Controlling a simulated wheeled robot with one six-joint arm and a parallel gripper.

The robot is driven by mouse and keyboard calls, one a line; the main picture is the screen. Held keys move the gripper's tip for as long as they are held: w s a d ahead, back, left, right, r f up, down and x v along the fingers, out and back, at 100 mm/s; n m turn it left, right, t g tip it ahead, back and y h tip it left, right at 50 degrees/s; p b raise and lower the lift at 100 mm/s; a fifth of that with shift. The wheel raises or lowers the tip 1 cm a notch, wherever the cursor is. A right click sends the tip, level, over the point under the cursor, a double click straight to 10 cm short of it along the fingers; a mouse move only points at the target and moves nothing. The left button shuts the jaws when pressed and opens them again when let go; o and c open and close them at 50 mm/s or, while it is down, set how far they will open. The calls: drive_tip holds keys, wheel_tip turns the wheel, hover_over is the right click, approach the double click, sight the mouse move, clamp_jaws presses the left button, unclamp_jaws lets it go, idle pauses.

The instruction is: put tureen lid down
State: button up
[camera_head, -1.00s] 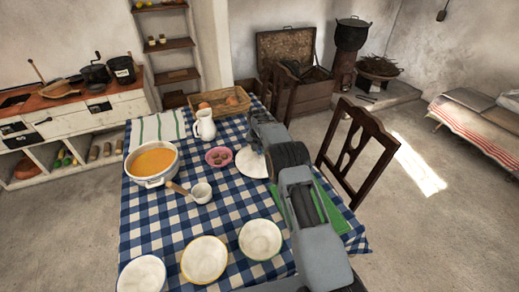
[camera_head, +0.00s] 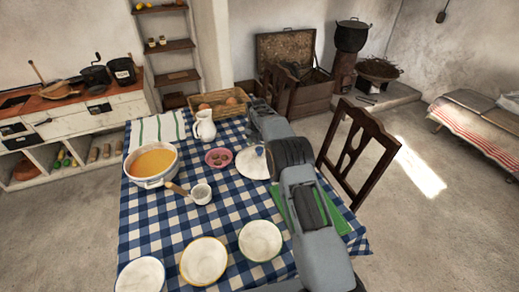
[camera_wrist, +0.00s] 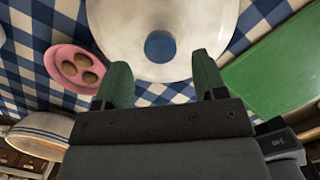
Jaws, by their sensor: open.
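The white tureen lid (camera_head: 250,164) lies on the blue-checked tablecloth, right of the pink dish. Its blue knob (camera_wrist: 161,46) points toward my gripper in the wrist view. My gripper (camera_wrist: 162,76) is open, with its two green fingers apart and nothing between them. The knob lies just beyond the fingertips, clear of both. In the head view my arm covers the lid's right edge, and the fingers are hidden. The white tureen (camera_head: 151,181) stands uncovered on the table's left side, full of orange soup.
The pink dish (camera_wrist: 66,57) holds several brown pieces beside the lid. A green board (camera_wrist: 275,75) lies on the other side. A white jug (camera_head: 205,127), a ladle (camera_head: 200,194) and three bowls (camera_head: 203,262) stand on the table. A chair (camera_head: 356,148) is at the right.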

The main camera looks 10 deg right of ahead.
drive_tip(key=s+r+m, duration=0.3)
drive_tip(key=s+r, duration=0.1)
drive_tip(key=r, duration=0.4)
drive_tip(key=s+r+m, duration=0.4)
drive_tip(key=r, duration=0.4)
drive_tip(key=s+r+m+t, duration=0.1)
drive_tip(key=s+r+m, duration=0.3)
drive_tip(key=s+m, duration=0.55)
drive_tip(key=s+f+m, duration=0.2)
drive_tip(key=s+m, duration=0.4)
drive_tip(key=s, duration=0.5)
drive_tip(key=s+f+m+t+y, duration=0.1)
drive_tip(key=s+f+m, duration=0.2)
drive_tip(key=s+m, duration=0.3)
drive_tip(key=s, duration=0.5)
drive_tip(key=shift+s+m, duration=0.35)
